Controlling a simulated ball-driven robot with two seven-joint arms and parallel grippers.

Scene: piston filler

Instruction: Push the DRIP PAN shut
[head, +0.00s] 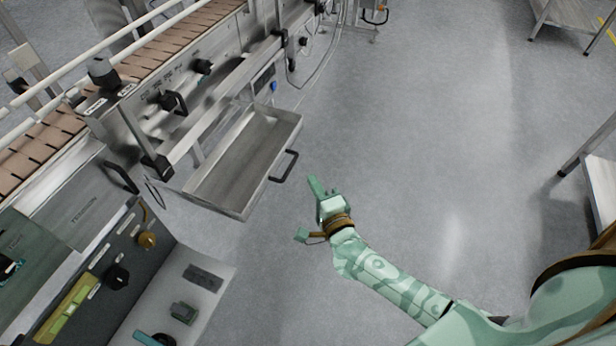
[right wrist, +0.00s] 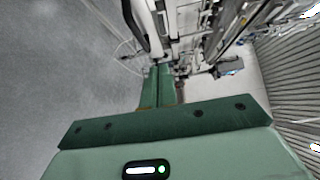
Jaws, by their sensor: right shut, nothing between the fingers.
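The drip pan (head: 236,165) is a shallow metal drawer standing out from the filler's side in the head view. It is open, and its inside shows empty. A black handle (head: 285,166) is on its outer front face. My right gripper (head: 314,184) is shut and empty, just outside the pan's front, below and right of the handle, apart from it in the picture. In the right wrist view its green fingers (right wrist: 157,86) lie together, pointing at the machine. My left gripper is not in view.
The filler with its brown conveyor (head: 150,55) runs along the left. A control box with knobs (head: 115,277) stands at the lower left. Metal tables (head: 575,22) are at the right. The grey floor (head: 400,120) between is clear.

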